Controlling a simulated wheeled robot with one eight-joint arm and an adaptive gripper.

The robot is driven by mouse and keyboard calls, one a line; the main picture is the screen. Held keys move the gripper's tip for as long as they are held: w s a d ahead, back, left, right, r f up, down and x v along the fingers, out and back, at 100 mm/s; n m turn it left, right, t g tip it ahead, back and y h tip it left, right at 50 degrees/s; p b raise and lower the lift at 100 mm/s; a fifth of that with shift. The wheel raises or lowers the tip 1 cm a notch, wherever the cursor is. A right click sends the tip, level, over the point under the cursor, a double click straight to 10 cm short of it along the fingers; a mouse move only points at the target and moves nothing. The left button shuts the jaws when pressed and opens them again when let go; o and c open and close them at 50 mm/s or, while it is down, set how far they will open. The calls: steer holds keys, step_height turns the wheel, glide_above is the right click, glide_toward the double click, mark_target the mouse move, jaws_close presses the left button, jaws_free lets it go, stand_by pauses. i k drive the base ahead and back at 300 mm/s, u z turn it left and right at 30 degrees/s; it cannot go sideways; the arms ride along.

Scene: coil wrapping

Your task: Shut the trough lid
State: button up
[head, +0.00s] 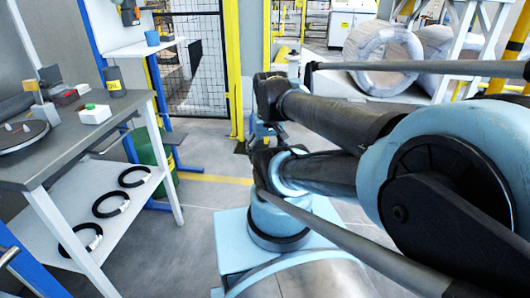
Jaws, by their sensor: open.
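I cannot make out a trough or its lid in the head view. My gripper is not visible either. Large pale blue and black arm links (340,118) fill the right half and hide much of the floor and whatever stands behind them.
A green drum (148,150) stands behind. Wrapped rolls (382,58) stand at back right.

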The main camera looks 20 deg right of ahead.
mark_target(52, 74)
steer(key=u, duration=1.35)
